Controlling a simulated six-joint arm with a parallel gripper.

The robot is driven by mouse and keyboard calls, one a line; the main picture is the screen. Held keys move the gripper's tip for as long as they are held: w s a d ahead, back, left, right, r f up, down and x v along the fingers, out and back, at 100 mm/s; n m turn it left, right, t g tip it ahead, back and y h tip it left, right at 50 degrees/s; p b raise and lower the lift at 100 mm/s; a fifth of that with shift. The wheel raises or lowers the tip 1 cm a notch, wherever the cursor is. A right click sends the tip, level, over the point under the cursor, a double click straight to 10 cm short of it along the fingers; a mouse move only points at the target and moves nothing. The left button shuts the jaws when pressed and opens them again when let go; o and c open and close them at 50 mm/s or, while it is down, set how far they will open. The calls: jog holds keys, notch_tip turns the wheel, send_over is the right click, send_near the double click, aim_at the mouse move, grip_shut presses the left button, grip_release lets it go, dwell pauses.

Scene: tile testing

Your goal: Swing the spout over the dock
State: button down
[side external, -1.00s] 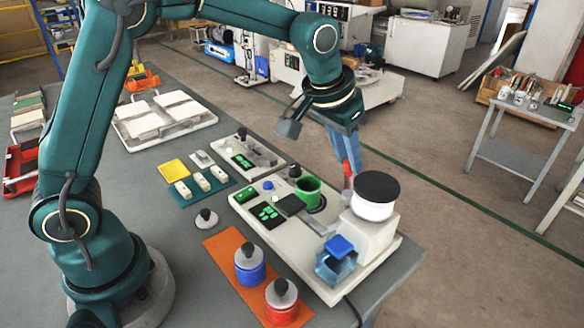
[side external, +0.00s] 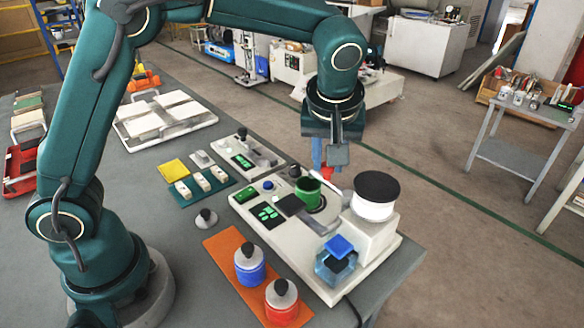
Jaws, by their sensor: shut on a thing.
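The grinder-like machine has a white body (side external: 373,208) with a black round top. Its pale spout (side external: 341,190) reaches out to the left from that body, with a red grip (side external: 327,174) near its outer end. My gripper (side external: 324,168) is shut on the red grip, coming down from above; the wrist partly hides the contact. A green cup (side external: 308,192) stands in a dark round seat, probably the dock (side external: 319,205), just left of the spout's end. The spout end looks close to the cup's rim; I cannot tell whether it is over it.
The white base also carries a green-lit panel (side external: 269,213) and a clear box with a blue lid (side external: 339,246). Blue (side external: 249,266) and red (side external: 282,300) jars stand on an orange mat (side external: 229,247). A small console (side external: 246,154) lies behind left.

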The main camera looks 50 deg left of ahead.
jog(key=shift+s+d+n, duration=0.1)
jog(key=shift+s+n, duration=0.05)
jog(key=shift+n, duration=0.25)
jog(key=c, duration=0.9)
grip_release()
jog(key=shift+r, duration=0.1)
jog(key=shift+v, duration=2.5)
